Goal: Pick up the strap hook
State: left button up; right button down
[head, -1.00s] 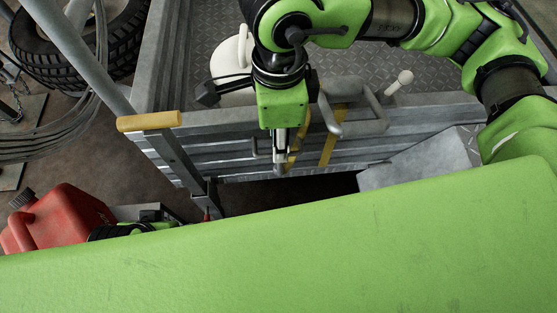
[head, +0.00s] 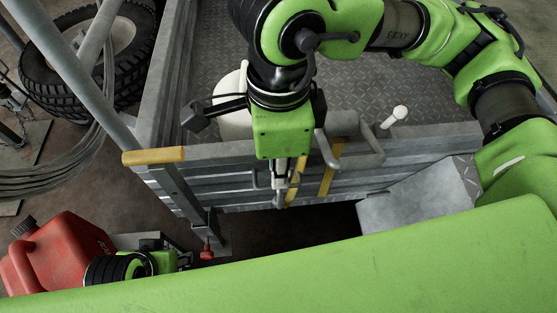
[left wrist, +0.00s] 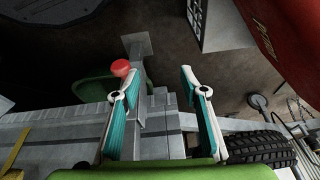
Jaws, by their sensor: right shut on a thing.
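My right gripper (head: 280,186) points down at the outer side of the grey trailer (head: 235,180). It is shut on a small greyish thing at the lower end of a yellow strap (head: 296,182), which I take to be the strap hook (head: 280,200). The fingers hide most of it. A second yellow strip (head: 331,168) hangs on the trailer side just right of it. My left gripper (head: 187,260) is low at the left, beside a red jerrycan (head: 62,252). In the left wrist view its two teal-padded fingers (left wrist: 160,92) are apart with nothing held between them.
A red knob (head: 207,251) is near my left gripper; it also shows beside a finger in the left wrist view (left wrist: 121,68). A yellow-handled lever (head: 153,156) stands at the trailer corner. A white round thing (head: 233,115) and a tread-plate bed (head: 350,85) lie behind my right arm.

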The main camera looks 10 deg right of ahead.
pick_arm(q)
jog(key=shift+s+p+x, duration=0.15)
jog(key=shift+p+x, duration=0.15)
jog(key=shift+x, duration=1.05)
jog(key=shift+s+p+x, duration=0.15)
jog(key=shift+p+x, duration=0.1)
jog(key=shift+x, duration=1.1)
pick_arm(e)
jog(key=s+a+r, duration=0.2)
jog(key=s+r, duration=0.4)
jog(key=s, duration=0.5)
jog(key=shift+r, duration=0.25)
pick_arm(q)
jog(key=shift+d+f, duration=0.1)
